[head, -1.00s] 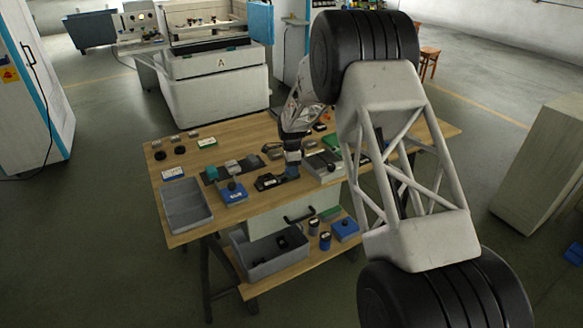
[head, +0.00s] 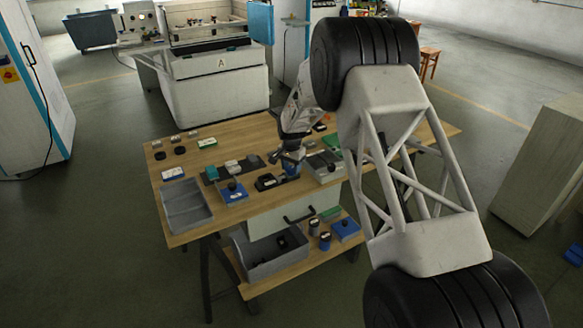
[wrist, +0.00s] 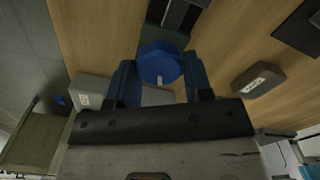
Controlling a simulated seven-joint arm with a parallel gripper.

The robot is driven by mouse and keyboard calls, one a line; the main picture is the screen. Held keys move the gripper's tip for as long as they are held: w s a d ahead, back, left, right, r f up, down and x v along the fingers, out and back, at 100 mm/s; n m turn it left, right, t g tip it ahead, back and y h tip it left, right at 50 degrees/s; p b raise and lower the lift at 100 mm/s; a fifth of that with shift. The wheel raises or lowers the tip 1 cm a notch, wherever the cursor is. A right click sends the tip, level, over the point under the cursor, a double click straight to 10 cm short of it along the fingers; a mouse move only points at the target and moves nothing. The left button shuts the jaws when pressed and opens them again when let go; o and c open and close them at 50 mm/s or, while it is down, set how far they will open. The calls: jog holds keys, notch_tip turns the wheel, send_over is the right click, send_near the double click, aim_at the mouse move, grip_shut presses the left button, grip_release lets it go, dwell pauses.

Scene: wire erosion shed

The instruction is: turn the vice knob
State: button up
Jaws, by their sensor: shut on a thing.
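The vice knob (wrist: 158,64) is a round blue knob with a small pale mark on its rim. In the wrist view it sits between the two blue fingers of my gripper (wrist: 160,77), which is shut on it. A dark grey part, apparently of the vice (wrist: 180,14), shows just beyond the knob. In the head view my gripper (head: 291,157) points down at the middle of the wooden table, beside a black block (head: 268,182). The knob is mostly hidden by the fingers there.
The wooden table (head: 225,142) holds several small blocks and boxes around my gripper. A grey tray (head: 186,206) is at its left front. A lower shelf carries a grey bin (head: 268,268). In the wrist view a grey labelled block (wrist: 258,79) lies to the right of the fingers.

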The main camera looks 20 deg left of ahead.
aim_at(291, 168)
jog(key=n, duration=0.3)
jog(key=shift+w+n, duration=0.1)
jog(key=shift+n, duration=0.3)
jog(key=n, duration=0.3)
jog(key=shift+n, duration=0.3)
jog(key=n, duration=0.6)
jog(key=shift+a+n, duration=0.15)
jog(key=shift+n, duration=0.15)
jog(key=shift+r, duration=0.1)
jog(key=o, duration=0.9)
jog(key=shift+r, duration=3.8)
